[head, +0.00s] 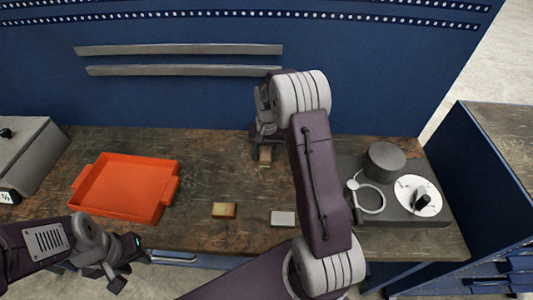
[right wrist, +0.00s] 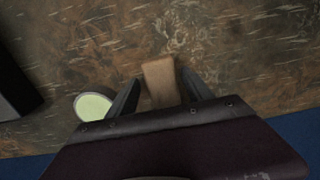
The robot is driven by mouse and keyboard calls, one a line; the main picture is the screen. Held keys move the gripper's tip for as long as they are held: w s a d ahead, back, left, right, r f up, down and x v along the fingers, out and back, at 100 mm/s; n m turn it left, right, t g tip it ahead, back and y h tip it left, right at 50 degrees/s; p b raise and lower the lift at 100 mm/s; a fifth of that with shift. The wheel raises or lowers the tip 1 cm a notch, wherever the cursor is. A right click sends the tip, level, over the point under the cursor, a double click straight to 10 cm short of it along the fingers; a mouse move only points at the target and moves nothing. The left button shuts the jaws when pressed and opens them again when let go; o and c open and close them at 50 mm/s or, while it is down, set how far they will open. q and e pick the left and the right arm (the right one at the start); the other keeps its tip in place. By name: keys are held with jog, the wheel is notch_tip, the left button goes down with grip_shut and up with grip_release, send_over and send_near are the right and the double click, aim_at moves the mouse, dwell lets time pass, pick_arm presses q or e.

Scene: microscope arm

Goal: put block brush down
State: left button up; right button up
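The block brush (head: 265,154) is a small brown block with a paler lower end, at the back middle of the worktable (head: 230,180). In the right wrist view the brush (right wrist: 159,80) lies between the two fingers. My right gripper (head: 264,146) is over it at the back; in the right wrist view its fingertips (right wrist: 160,77) are apart, with gaps visible beside the brush. Whether the brush fully rests on the table is hard to tell. My left gripper (head: 130,274) is open and empty in front of the table's left part.
An orange tray (head: 172,190) is at left. A yellow-brown block (head: 223,210) and a grey block (head: 283,218) lie at the front middle. A grey device (head: 435,215) stands at right. A pale round thing (right wrist: 93,107) is beside my right gripper. A blue wall (head: 220,105) closes the back.

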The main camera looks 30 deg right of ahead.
aim_at(267, 153)
notch_tip(267, 153, up, 12)
jog(key=p, duration=0.1)
jog(key=s+a+f+n, duration=0.2)
jog(key=s+a, duration=0.1)
jog(key=s, duration=0.3)
jog(key=s+a+f+n, duration=0.2)
jog(key=s+a, duration=0.2)
jog(key=s, duration=0.2)
jog(key=s+a+f+n+t, duration=0.1)
jog(key=s+a+f+n, duration=0.1)
jog(key=s+a, duration=0.2)
jog(key=shift+s+f, duration=0.2)
jog(key=shift+s, duration=0.95)
